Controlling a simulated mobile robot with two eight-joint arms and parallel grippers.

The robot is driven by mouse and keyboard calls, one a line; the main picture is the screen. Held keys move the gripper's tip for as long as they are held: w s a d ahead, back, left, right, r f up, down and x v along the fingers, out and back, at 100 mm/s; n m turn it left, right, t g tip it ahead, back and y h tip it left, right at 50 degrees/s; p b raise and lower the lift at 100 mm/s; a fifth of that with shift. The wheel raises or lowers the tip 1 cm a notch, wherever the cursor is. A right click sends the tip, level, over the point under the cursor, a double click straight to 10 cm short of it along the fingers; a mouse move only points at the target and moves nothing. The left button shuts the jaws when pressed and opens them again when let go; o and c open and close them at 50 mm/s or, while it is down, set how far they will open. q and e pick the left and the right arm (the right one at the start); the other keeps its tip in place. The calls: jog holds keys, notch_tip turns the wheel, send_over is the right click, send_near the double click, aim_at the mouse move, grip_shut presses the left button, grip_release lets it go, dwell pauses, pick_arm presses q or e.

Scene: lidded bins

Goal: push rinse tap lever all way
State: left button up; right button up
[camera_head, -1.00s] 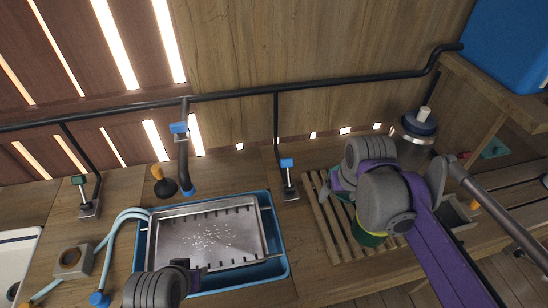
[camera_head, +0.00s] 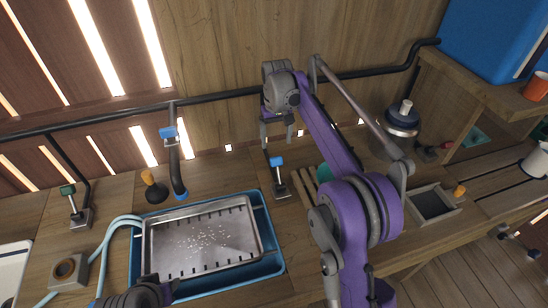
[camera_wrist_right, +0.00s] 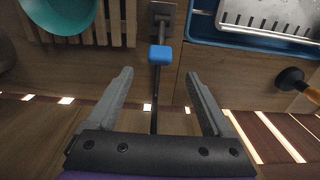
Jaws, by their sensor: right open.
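A lever with a blue cap (camera_head: 276,161) stands on a small metal base plate (camera_head: 282,191) right of the sink; a thin dark pipe runs up the wall behind it. The blue cap (camera_wrist_right: 160,54) also shows in the right wrist view, just beyond and between the fingertips. My right gripper (camera_head: 277,140) is open and empty, above and behind the lever in the head view. Its two fingers (camera_wrist_right: 158,76) are wide apart, with no visible contact on the cap. A dark spout with blue fittings (camera_head: 175,160) hangs over the sink's back edge. My left gripper (camera_head: 145,290) is at the bottom edge, its fingers unclear.
A metal tray (camera_head: 205,241) with white bits sits in a blue basin (camera_head: 270,262). A second lever, green-capped (camera_head: 67,190), stands at left. A plunger (camera_head: 154,188) is behind the sink. A teal bowl (camera_wrist_right: 62,14) is on a slatted rack (camera_wrist_right: 115,30), beside the lever.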

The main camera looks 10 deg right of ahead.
aim_at(277, 157)
notch_tip(277, 157, down, 9)
jog(key=shift+r, duration=0.2)
jog(key=shift+s, duration=0.1)
grip_shut()
dwell(0.4)
